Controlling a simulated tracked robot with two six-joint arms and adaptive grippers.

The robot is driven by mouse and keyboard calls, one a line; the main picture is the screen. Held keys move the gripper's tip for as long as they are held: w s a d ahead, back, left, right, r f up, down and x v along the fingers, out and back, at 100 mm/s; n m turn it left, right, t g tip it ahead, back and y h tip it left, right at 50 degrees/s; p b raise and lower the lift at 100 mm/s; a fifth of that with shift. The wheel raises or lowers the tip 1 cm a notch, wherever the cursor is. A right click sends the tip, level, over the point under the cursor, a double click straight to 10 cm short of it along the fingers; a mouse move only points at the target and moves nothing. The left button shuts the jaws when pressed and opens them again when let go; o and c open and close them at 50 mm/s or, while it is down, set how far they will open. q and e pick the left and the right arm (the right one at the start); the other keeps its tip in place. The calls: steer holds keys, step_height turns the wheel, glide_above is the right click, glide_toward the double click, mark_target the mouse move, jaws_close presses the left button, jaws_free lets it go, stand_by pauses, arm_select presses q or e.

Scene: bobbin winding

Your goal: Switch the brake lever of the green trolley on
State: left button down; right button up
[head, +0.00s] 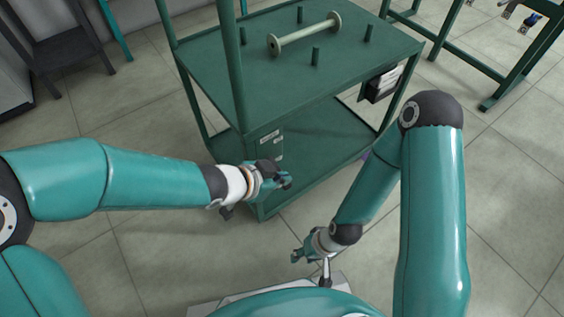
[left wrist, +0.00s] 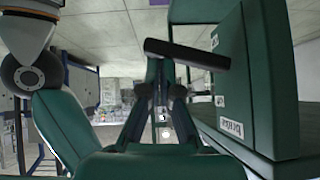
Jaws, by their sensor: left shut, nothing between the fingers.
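The green trolley (head: 345,75) stands in front of me, with a labelled green box (head: 263,146) at its near corner. The box fills the right of the left wrist view (left wrist: 270,80). My left gripper (head: 284,181) is shut and empty close beside this box. In the left wrist view a dark bar (left wrist: 187,53) crosses at the fingertips, tilted slightly and reaching towards the box. It looks like the brake lever's grip, but I cannot tell for sure or whether the fingers touch it. My right gripper (head: 298,256) is low, nearer to me, and too small to judge.
A pale bobbin (head: 304,34) lies on the trolley's top among several upright green pegs. A trolley post rises near my left arm. Tiled floor is free around.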

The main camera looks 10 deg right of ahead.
arm_select(q)
steer(key=s+a+r+p, duration=0.5)
steer(key=r+p, duration=0.3)
steer(key=r, duration=0.2)
steer(key=shift+s+a+r+p, duration=0.2)
steer(key=shift+s+r+p, duration=0.05)
steer(key=shift+s+p, duration=0.05)
steer(key=s+a+f+n+g+y, duration=0.1)
steer(key=s+a+f+n, duration=0.1)
steer(key=a+f+n, duration=0.5)
steer(key=s+a+f+n+g+y, duration=0.1)
steer(key=s+a+f+n+y, duration=0.2)
steer(key=f, duration=0.7)
steer(key=s+a+f+n+g, duration=0.2)
steer(key=a+f+n, duration=0.4)
steer(key=f, duration=0.3)
step_height(320, 180, up, 29)
steer(key=p, duration=2.8)
steer(key=shift+s+d+f, duration=0.15)
steer(key=shift+d, duration=0.1)
